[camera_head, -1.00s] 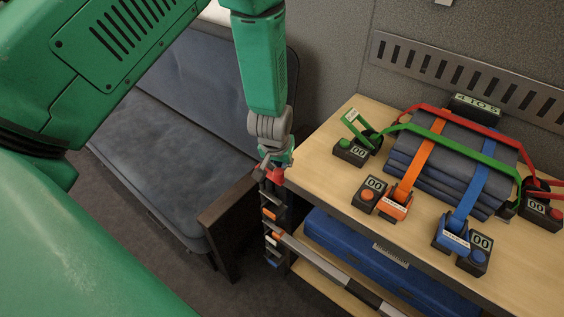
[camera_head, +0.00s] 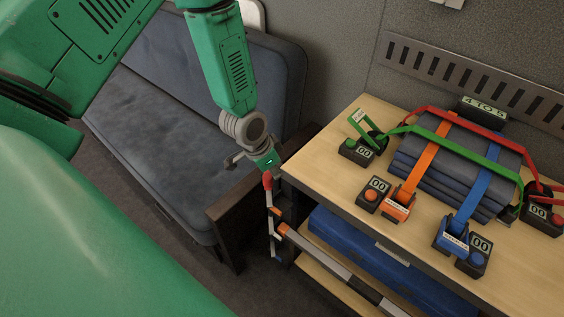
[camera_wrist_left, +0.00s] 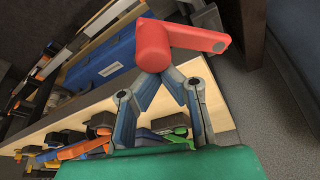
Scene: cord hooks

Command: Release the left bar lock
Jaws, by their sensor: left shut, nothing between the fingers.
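The left bar lock (camera_head: 275,230) is a narrow upright assembly at the near left corner of the shelf unit, with orange and blue parts. A red handle (camera_head: 267,182) is at its top. The grey bar (camera_head: 325,262) runs from the lock across the front of the lower shelf. My left gripper (camera_head: 266,174) is just above the red handle. In the left wrist view, my left gripper (camera_wrist_left: 163,72) is shut and empty, its tips close against the bent red handle (camera_wrist_left: 190,39). I cannot tell whether they touch. My right gripper is not in view.
A wooden top (camera_head: 315,160) holds folded blankets under red, green, orange and blue straps with buckles and small displays. A blue case (camera_head: 355,240) lies on the lower shelf behind the bar. A dark sofa (camera_head: 180,120) stands left; its armrest (camera_head: 235,215) is close to the lock.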

